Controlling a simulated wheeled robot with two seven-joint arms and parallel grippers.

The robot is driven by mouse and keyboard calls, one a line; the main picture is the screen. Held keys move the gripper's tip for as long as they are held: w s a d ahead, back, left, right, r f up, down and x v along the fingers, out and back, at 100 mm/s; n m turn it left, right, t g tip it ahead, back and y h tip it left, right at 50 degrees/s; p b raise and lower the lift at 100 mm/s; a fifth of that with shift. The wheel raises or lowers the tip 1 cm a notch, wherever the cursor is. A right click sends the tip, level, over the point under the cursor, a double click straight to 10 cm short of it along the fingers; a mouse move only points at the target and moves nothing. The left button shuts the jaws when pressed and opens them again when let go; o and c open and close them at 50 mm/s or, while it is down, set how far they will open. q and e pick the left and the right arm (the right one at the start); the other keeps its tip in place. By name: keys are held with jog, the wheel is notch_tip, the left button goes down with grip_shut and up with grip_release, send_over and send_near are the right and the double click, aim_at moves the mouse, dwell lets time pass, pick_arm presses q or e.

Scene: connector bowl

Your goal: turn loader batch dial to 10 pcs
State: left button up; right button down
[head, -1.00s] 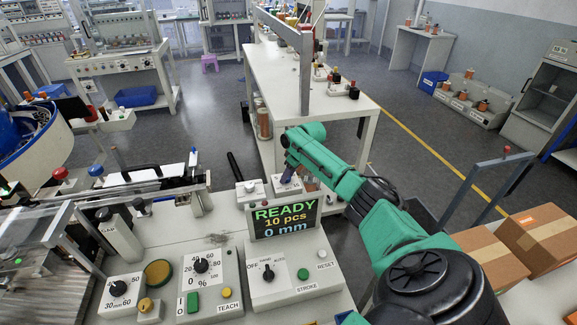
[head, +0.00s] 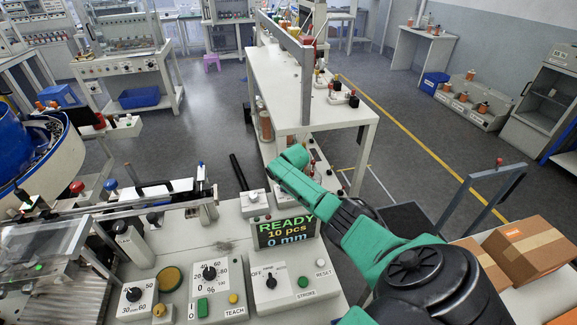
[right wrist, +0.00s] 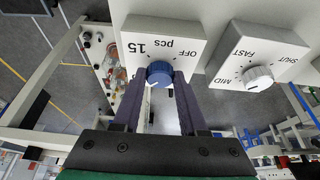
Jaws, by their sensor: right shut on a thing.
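The batch dial is a blue knob (right wrist: 159,73) on a white box face (right wrist: 190,40) marked "OFF", "15" and "pcs" in the right wrist view. A white line shows on the knob; the "10" mark is not readable there. My right gripper (right wrist: 160,80) has its two dark fingers on either side of the knob, shut on it. In the head view my right arm (head: 305,185) reaches behind the display, and its fingers are hidden. The display (head: 286,231) reads "READY", "10 pcs", "0 mm". My left gripper is not in view.
A second white box with a white knob (right wrist: 257,77) marked "FAST", "MID", "SHUT" stands beside the dial. In the head view, control boxes with black knobs (head: 271,281) fill the front of the bench. Cardboard boxes (head: 525,252) are at the right.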

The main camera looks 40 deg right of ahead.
jog(key=shift+w, duration=0.1)
dwell(0.3)
jog(key=shift+c, duration=2.2)
grip_release()
jog(key=p+v, duration=0.1)
jog(key=v, duration=0.3)
jog(key=shift+r+p, duration=0.25)
jog(key=shift+p, duration=0.15)
jog(key=v, duration=1)
jog(key=shift+s+b, duration=0.25)
jog(key=shift+b, duration=0.05)
jog(key=shift+a, duration=0.15)
